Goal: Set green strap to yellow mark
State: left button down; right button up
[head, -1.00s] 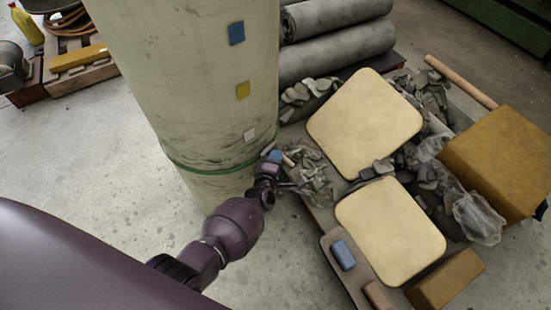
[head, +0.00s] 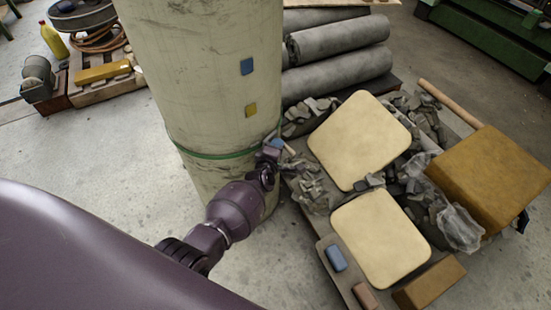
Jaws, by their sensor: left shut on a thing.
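A green strap (head: 215,156) runs around the lower part of a tall, pale, scuffed roll (head: 200,60). The yellow mark (head: 250,110) is a small square on the roll, a short way above the strap. A blue mark (head: 246,66) is higher up. My left gripper (head: 271,150) is at the right side of the roll, at the strap's height, and is shut on the strap there. The gripper covers the strap's right end, and a small blue piece (head: 277,144) shows by its fingers. My right gripper is not in view.
Right of the roll, a low platform holds two cream pads (head: 360,138), grey rubble (head: 310,185) and small blocks. Grey rolls (head: 340,70) lie behind. A large ochre block (head: 495,175) is at the right. Open concrete floor (head: 90,150) lies left of the roll.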

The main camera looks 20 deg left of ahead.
pick_arm(q)
notch_tip(320, 180, up, 17)
jog(key=p, duration=0.9)
jog(key=shift+f, duration=0.2)
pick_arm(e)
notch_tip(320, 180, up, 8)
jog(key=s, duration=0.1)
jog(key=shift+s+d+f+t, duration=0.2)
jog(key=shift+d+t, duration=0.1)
pick_arm(q)
jog(key=shift+w, duration=0.1)
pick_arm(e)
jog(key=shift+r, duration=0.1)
pick_arm(q)
jog(key=c, duration=1.4)
grip_release()
jog(key=o, duration=0.3)
jog(key=shift+f, duration=0.1)
jog(key=shift+o, duration=0.2)
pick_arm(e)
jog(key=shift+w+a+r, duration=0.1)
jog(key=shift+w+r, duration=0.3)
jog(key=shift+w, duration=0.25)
